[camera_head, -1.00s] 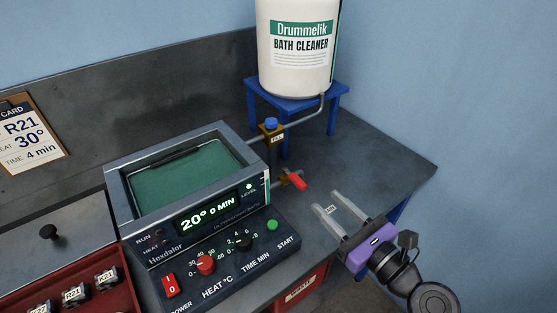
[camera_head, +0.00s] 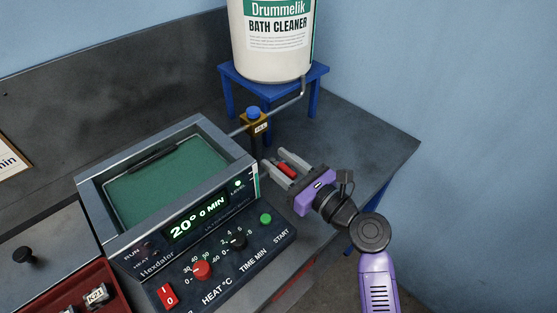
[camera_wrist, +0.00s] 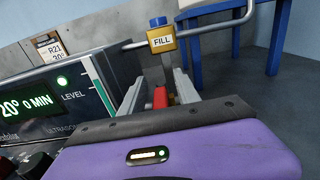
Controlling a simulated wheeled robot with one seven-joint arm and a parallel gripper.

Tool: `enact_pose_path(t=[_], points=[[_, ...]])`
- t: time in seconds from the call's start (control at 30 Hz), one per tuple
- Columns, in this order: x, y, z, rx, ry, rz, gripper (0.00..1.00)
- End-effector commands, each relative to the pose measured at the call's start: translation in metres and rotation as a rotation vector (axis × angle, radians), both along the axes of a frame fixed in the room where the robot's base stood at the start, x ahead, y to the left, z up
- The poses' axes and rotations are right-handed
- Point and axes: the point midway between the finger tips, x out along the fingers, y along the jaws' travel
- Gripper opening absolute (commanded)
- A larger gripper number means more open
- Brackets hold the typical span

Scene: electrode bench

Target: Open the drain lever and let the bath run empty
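The bath (camera_head: 165,180) is a grey metal tank with green liquid in it, on the bench. The red drain lever (camera_head: 286,169) sticks out from the bath's right side, and its red part also shows in the wrist view (camera_wrist: 160,97). My gripper (camera_head: 285,168) is open, its two grey fingers either side of the red lever. The lever's valve end is largely hidden by the fingers.
The blue-topped fill valve (camera_head: 255,120) stands just behind my gripper, its pipe running to the Drummelik tank (camera_head: 272,50) on a blue stand (camera_head: 318,75). The control panel (camera_head: 225,262) lies front left. Bench right of the stand is clear.

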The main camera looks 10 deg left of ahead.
Motion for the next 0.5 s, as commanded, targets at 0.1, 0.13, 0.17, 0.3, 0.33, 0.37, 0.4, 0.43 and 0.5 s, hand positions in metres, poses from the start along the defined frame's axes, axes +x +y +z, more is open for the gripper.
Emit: enact_pose_path(t=[0.1, 0.13, 0.17, 0.3, 0.33, 0.37, 0.4, 0.43, 0.5], points=[[0.0017, 0.0022, -0.0006, -0.001, 0.001, 0.0, 0.38], [0.0017, 0.0023, -0.0007, -0.001, 0.001, 0.0, 0.38], [0.0018, 0.0023, -0.0007, -0.001, 0.001, 0.0, 0.38], [0.0016, 0.0022, -0.0006, -0.001, 0.001, 0.0, 0.36], [0.0016, 0.0022, -0.0006, -0.001, 0.001, 0.0, 0.3], [0.0016, 0.0022, -0.0006, -0.001, 0.001, 0.0, 0.24], [0.0016, 0.0022, -0.0006, -0.001, 0.001, 0.0, 0.17], [0.0015, 0.0021, -0.0006, -0.001, 0.001, 0.0, 0.11], [0.0015, 0.0021, -0.0006, -0.001, 0.001, 0.0, 0.0]])
